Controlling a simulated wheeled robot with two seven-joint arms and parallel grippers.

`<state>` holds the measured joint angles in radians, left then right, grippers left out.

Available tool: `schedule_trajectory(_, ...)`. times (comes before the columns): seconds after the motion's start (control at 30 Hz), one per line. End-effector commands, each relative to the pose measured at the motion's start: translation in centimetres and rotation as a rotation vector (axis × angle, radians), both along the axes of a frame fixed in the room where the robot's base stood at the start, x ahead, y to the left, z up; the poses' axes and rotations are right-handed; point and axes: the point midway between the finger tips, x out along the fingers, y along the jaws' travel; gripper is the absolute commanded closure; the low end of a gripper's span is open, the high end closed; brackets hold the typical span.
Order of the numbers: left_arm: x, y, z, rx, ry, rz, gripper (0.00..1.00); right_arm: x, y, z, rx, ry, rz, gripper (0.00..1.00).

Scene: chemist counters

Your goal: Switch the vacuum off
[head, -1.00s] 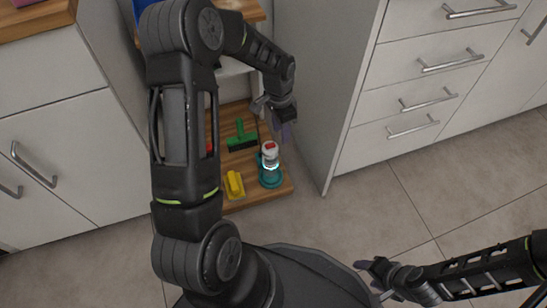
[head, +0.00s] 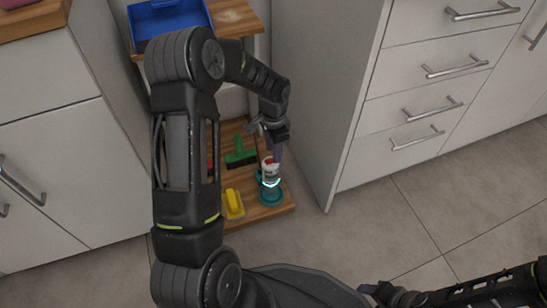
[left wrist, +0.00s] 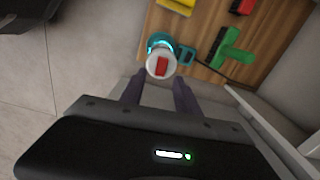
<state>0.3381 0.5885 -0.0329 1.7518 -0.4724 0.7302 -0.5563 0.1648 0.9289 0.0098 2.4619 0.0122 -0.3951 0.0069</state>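The vacuum (head: 270,184) stands upright on a low wooden shelf. It has a teal base, a glowing cyan ring and a pale top with a red switch. In the left wrist view the red switch (left wrist: 162,66) on its round top faces the camera, just ahead of the fingertips. My left gripper (head: 275,150) is just above the vacuum and partly overlaps its top. In the left wrist view its two fingers (left wrist: 158,90) are apart with nothing between them. My right gripper (head: 372,291) is low in the head view, away from the shelf; its fingers are too unclear to read.
A green brush (head: 240,158) and a yellow item (head: 234,204) lie left of the vacuum on the wooden shelf (head: 284,207). A blue tray (head: 172,20) sits on a higher shelf. A white cabinet side (head: 320,110) stands close on the right. The tiled floor in front is open.

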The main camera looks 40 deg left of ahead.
Motion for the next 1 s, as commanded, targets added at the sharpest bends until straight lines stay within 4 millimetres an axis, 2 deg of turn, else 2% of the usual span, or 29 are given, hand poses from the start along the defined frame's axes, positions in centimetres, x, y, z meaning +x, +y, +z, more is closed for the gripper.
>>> schedule_trajectory(0.03, 0.0, 0.0, -1.2, -0.001, 0.001, 0.000, 0.62, 0.1, 0.0, -0.7, 0.001, -0.001, 0.000, 0.42)
schedule_trajectory(0.2, 0.0, 0.0, -2.6, 0.000, 0.000, 0.001, 0.62, 0.2, 0.0, -1.1, 0.003, -0.002, -0.001, 0.42)
schedule_trajectory(0.5, 0.0, 0.0, -2.7, -0.001, -0.001, 0.001, 0.62, 0.2, 0.0, -1.1, 0.003, -0.001, -0.001, 0.42)
schedule_trajectory(1.0, 0.0, 0.0, -2.7, -0.001, -0.001, 0.000, 1.00, 0.2, 0.0, -1.1, 0.003, 0.000, -0.001, 0.42)
